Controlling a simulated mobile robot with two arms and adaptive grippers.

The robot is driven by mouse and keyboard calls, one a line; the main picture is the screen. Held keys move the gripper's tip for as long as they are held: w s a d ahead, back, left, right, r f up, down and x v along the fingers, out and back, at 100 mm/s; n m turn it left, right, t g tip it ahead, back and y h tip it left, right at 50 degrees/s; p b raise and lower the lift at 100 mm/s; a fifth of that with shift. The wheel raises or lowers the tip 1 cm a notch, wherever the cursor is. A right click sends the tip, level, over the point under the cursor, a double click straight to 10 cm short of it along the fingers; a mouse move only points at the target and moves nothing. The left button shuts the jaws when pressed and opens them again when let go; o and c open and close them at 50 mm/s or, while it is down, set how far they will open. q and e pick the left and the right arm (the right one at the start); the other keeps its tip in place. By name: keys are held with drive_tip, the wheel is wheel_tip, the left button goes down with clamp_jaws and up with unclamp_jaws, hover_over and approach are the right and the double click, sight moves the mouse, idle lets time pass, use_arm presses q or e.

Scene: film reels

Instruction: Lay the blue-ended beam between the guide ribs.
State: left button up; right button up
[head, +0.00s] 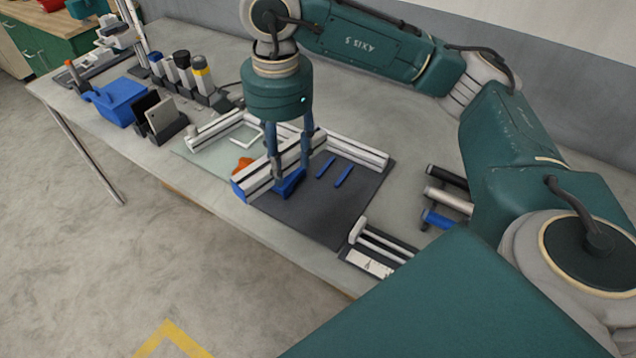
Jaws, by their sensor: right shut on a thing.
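The blue-ended beam (262,177) is a pale slotted bar with a blue cap at its near left end. My right gripper (290,180) reaches down from above and is shut on the beam around its middle. Two short blue ribs (334,171) stand up from the dark mat (318,212), to the right of the beam. Another blue piece (291,187) shows low by the fingertips, partly hidden. I cannot tell whether the beam touches the mat or hangs just above it. My left gripper is not in view.
Pale bars (352,150) lie along the mat's back edge and left of it (213,130). An orange piece (244,164) is behind the beam. A rod rack (445,195) and a small tray (370,262) stand at right. A blue bin (117,103) is at left. The front mat is clear.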

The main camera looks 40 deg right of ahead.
sight(289, 143)
drive_tip(key=m, duration=0.3)
drive_tip(key=w+d+m, duration=0.1)
drive_tip(key=m, duration=0.2)
drive_tip(key=w+d+m, duration=0.1)
drive_tip(key=m, duration=0.2)
drive_tip(key=shift+w+d, duration=0.25)
drive_tip(key=w+d+m+b, duration=0.15)
drive_tip(key=d+m, duration=0.25)
drive_tip(key=m, duration=0.8)
drive_tip(key=w+d+m+p, duration=0.1)
drive_tip(key=w+d+m, duration=0.15)
drive_tip(key=m, duration=0.95)
drive_tip(key=shift+m, duration=0.3)
drive_tip(key=f, duration=1)
drive_tip(key=d+f+p, duration=0.1)
drive_tip(key=f, duration=0.4)
drive_tip(key=shift+s+f, duration=0.2)
drive_tip(key=shift+f, duration=0.2)
wheel_tip(289, 143, down, 4)
drive_tip(key=shift+f+p, duration=0.1)
drive_tip(key=shift+p, duration=0.3)
drive_tip(key=shift+f, duration=0.25)
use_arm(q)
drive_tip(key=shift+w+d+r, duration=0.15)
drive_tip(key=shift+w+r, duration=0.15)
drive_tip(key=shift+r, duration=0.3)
